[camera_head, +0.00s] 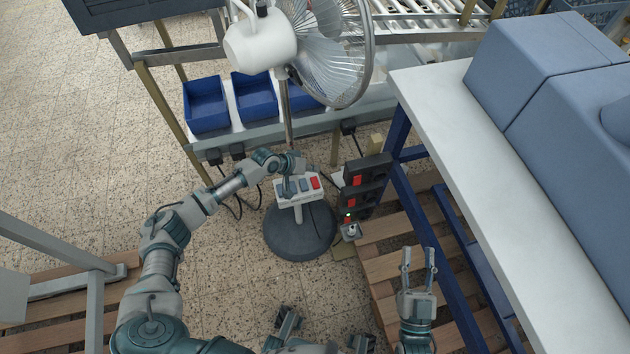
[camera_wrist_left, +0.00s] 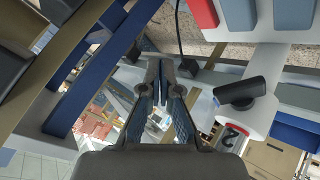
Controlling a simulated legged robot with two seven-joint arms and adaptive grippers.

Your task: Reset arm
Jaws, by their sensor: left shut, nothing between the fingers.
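My left arm reaches in from the left, and its gripper (camera_head: 290,186) is at the white button panel (camera_head: 296,200) on the fan's stand. In the left wrist view my left gripper (camera_wrist_left: 160,62) has its fingers together with nothing between them. The panel's red button (camera_head: 315,183) and blue-grey buttons show there at the upper right, beside the fingers. I cannot tell whether the gripper touches the panel. My right gripper (camera_head: 418,258) points up the picture over the wooden pallet, fingers apart and empty.
The fan (camera_head: 262,42) stands on a round dark base (camera_head: 300,240). A stack of dark boxes with red switches (camera_head: 365,180) and a green light is right of the panel. A white-topped table (camera_head: 480,150) fills the right. Blue bins (camera_head: 206,105) line the back. Floor left of the fan is clear.

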